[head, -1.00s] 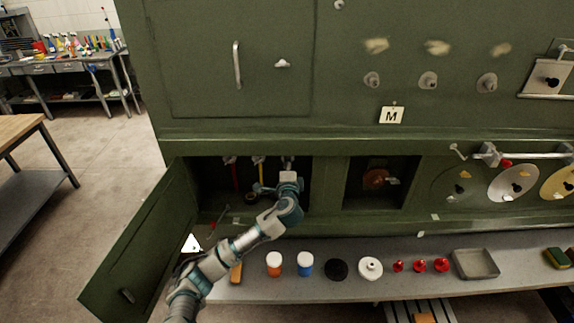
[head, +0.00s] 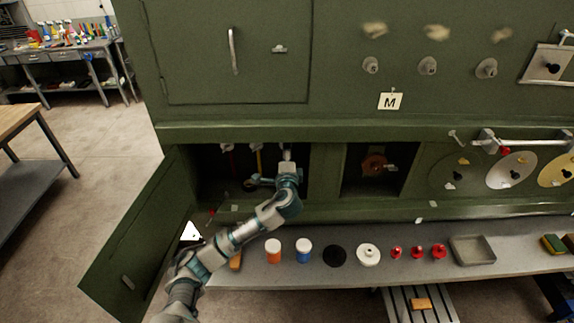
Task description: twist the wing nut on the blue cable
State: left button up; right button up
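The open compartment (head: 212,190) holds a red cable (head: 232,162) and a yellow cable (head: 259,163) hanging from grey wing-nut fittings (head: 227,147) at its top edge. A third fitting (head: 287,155) shows at the top right, just above my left wrist. No blue cable can be made out; my arm covers the area below that fitting. My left gripper (head: 259,181) is inside the compartment, below the yellow cable's fitting. It is small and dark there, so I cannot tell whether it is open or shut. My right gripper is out of view.
The compartment door (head: 140,245) hangs open at the left. A grey shelf (head: 450,280) below carries orange and blue jars (head: 303,250), black and white discs (head: 368,254), red knobs (head: 417,252) and a tray (head: 473,250). A second opening (head: 378,168) is to the right.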

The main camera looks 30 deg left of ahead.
pick_arm(q)
jog(key=v, duration=1)
jog(key=shift+s+f, duration=0.15)
jog(key=shift+s, duration=0.05)
jog(key=shift+d, duration=0.1)
